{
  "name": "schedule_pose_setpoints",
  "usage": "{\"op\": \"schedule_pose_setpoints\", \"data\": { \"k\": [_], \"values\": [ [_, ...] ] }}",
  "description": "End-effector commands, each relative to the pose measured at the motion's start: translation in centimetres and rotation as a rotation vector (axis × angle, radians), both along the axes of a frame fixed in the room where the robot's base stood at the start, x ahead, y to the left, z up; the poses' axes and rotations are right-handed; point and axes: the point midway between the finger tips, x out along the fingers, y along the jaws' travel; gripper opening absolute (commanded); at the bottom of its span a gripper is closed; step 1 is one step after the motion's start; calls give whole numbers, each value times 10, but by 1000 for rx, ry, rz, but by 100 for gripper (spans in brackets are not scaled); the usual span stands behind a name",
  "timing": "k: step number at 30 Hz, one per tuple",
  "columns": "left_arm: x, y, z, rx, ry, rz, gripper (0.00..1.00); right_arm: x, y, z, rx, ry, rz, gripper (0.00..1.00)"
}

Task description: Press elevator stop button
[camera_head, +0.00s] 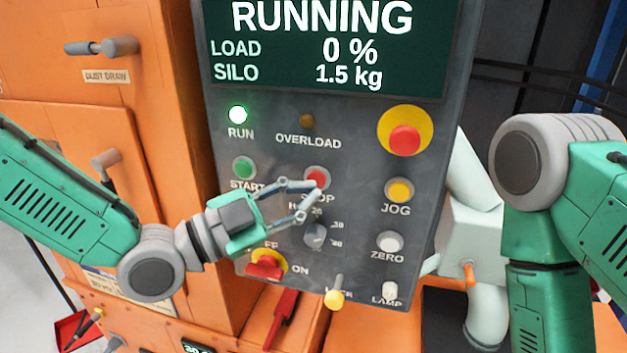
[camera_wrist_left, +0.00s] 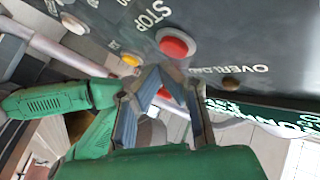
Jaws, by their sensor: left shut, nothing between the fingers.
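The stop button (camera_head: 317,175) is a round red button in a grey ring on the dark control panel, with its STOP label partly hidden by my fingers. My left gripper (camera_head: 311,187) is shut and empty, its fingertips at the lower edge of the button in the head view. In the left wrist view, the stop button (camera_wrist_left: 177,42) shows just above my left gripper's tips (camera_wrist_left: 158,69). I cannot tell whether they touch. The display reads RUNNING and the green RUN lamp (camera_head: 237,114) is lit. My right arm is at the right; its gripper is out of view.
The green start button (camera_head: 244,168) is left of stop, and a grey knob (camera_head: 315,236) is below. A red emergency button on yellow (camera_head: 405,138) is upper right. The yellow jog button (camera_head: 399,190), white zero button (camera_head: 389,242) and red switch (camera_head: 264,266) surround the area.

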Motion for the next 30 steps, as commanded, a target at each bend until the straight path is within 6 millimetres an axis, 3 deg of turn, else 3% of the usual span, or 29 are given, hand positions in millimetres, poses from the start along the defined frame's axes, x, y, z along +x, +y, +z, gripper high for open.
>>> {"op": "schedule_pose_setpoints", "data": {
  "k": [30],
  "values": [
    [7,-8,1,1,-1,-1,0,0,0,-5,0,0,0,0]
  ]
}}
